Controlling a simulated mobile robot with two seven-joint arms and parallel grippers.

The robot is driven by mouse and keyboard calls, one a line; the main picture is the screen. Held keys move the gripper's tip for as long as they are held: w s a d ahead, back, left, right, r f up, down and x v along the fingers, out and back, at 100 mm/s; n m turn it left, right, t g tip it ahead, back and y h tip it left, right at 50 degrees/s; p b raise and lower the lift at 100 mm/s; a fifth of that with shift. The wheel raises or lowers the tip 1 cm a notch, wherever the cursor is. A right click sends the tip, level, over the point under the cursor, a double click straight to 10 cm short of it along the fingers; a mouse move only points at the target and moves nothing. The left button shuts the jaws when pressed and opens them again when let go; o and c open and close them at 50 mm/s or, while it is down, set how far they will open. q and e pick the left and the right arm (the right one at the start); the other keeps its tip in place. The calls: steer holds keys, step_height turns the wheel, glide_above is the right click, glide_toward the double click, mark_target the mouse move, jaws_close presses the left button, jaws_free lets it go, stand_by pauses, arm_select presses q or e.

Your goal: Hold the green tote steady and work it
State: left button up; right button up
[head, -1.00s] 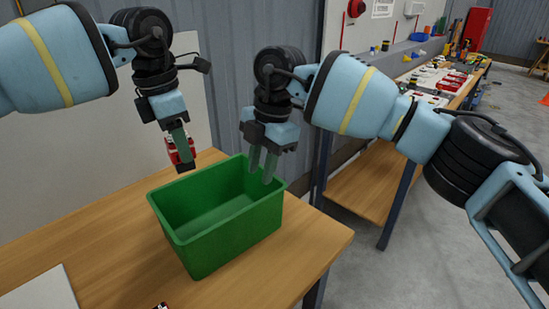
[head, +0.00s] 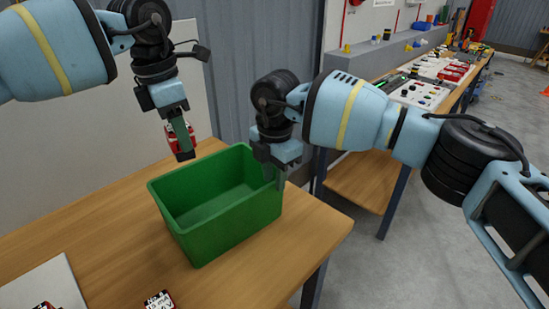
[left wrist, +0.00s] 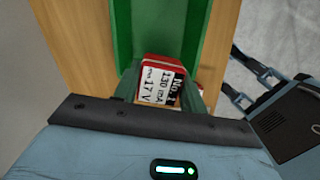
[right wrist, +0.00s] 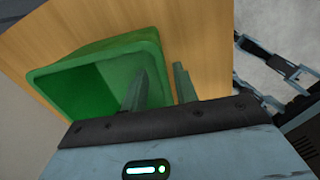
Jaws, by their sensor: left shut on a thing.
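The green tote (head: 222,235) stands upright on the wooden table, and its visible inside is empty. My left gripper (head: 181,148) is shut on a red block with a white and black label (head: 171,138), above the table by the tote's far left side. The block's label shows in the left wrist view (left wrist: 160,84). My right gripper (head: 275,178) is at the tote's right wall. In the right wrist view its fingers (right wrist: 159,88) are apart, one over the tote's inside and one outside, with the wall between them. Whether they touch it I cannot tell.
Another labelled red block (head: 158,301) lies on the table (head: 120,235) near its front edge. A grey wall stands behind. A bench with parts (head: 420,92) is at the right.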

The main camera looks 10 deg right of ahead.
glide_above(274, 206)
steer(key=shift+f, duration=2.35)
steer(key=shift+c, duration=0.3)
jaws_close()
